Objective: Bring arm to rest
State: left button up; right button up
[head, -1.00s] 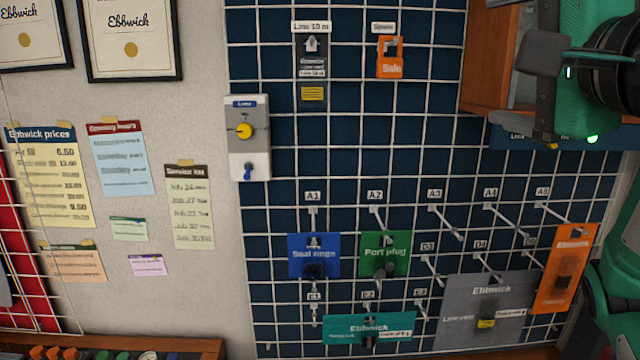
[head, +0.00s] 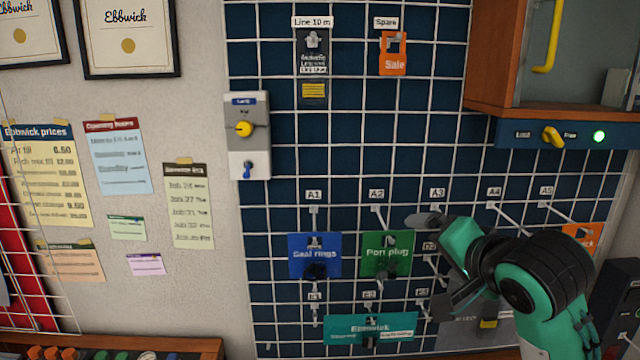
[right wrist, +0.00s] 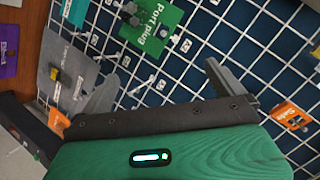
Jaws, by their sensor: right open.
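My right gripper (head: 424,264) is open and empty, its two fingers pointing left in front of the lower right of the wall grid. It overlaps the pegs under A3 and A4 and covers most of the grey Ebbwick card (head: 488,324). In the right wrist view the gripper (right wrist: 160,72) shows both fingers spread, with nothing between them but grid and background. The green Port plug card (head: 386,254) hangs just left of the fingers; whether they touch anything cannot be told. My left gripper is not in view.
A wooden cabinet (head: 485,55) with a yellow handle (head: 552,35) juts out at upper right; below it are a yellow knob (head: 553,137) and lit green lamp (head: 599,137). The blue Seal rings card (head: 314,256) and teal card (head: 370,328) hang left.

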jog(key=s+d+f+n+g+h, duration=0.1)
jog(key=s+f+n+g, duration=0.2)
jog(key=f, duration=1.1)
jog(key=s+f+n+g, duration=0.2)
jog(key=s+f, duration=0.3)
jog(key=f, duration=0.8)
jog(key=s+d+f+n+g+h, duration=0.25)
jog(key=s+f+n+g, duration=0.2)
jog(key=s+f, duration=1.35)
jog(key=s+f+g, duration=0.1)
jog(key=s+f, duration=0.2)
jog(key=f, duration=2.9)
jog(key=s+d+f, duration=0.2)
jog(key=s+f, duration=0.7)
jog(key=s+d+f+n+g+b, duration=0.1)
jog(key=s+d+f, duration=0.1)
jog(key=s+f, duration=0.7)
jog(key=shift+s, duration=0.4)
jog(key=shift+f+y, duration=0.1)
jog(key=shift+y, duration=0.15)
